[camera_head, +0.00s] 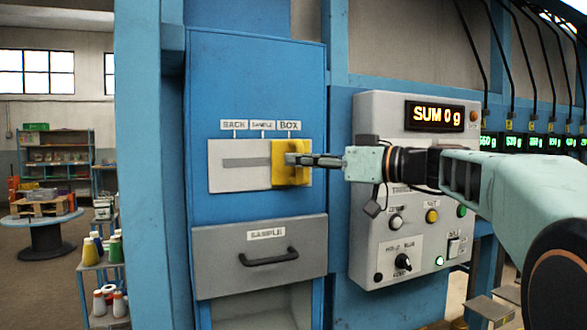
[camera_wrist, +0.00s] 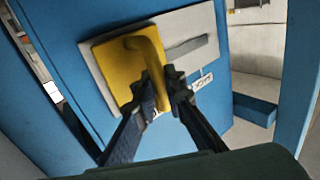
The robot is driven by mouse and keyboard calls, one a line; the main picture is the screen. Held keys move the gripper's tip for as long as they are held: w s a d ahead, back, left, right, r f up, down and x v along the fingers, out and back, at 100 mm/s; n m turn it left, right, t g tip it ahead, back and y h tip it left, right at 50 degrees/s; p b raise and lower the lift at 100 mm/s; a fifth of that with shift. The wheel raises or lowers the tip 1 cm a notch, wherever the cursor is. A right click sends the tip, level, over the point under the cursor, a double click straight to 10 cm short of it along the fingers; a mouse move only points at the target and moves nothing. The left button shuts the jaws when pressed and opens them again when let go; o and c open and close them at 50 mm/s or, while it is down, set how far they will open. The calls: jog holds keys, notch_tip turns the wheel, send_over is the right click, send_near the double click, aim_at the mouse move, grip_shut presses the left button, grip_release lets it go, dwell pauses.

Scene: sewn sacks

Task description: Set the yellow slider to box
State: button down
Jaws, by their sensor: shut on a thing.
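The yellow slider (camera_head: 283,163) sits at the right end of its grey plate (camera_head: 227,178) on the blue cabinet, under the BOX label (camera_head: 289,125). The SACK and SAMPLE labels are farther left, and the empty slot (camera_head: 245,162) shows left of the slider. My gripper (camera_head: 298,160) reaches in from the right and is shut on the slider's handle. In the wrist view the two fingers (camera_wrist: 165,95) are on either side of the yellow slider's raised handle (camera_wrist: 150,55). Part of the slider is hidden behind the fingers.
A grey drawer marked SAMPLE (camera_head: 260,255) with a black handle is below the plate. A control box (camera_head: 412,230) with knobs, buttons and a display reading SUM 0 g stands to the right, behind my arm. Shelves and a round table (camera_head: 42,222) are far left.

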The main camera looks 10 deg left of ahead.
jog(key=shift+w+d+r, duration=0.1)
jog(key=shift+d+r, duration=0.05)
jog(key=shift+d, duration=0.05)
jog(key=c, duration=2)
grip_release()
jog(key=shift+w+d, duration=0.1)
jog(key=v, duration=1.2)
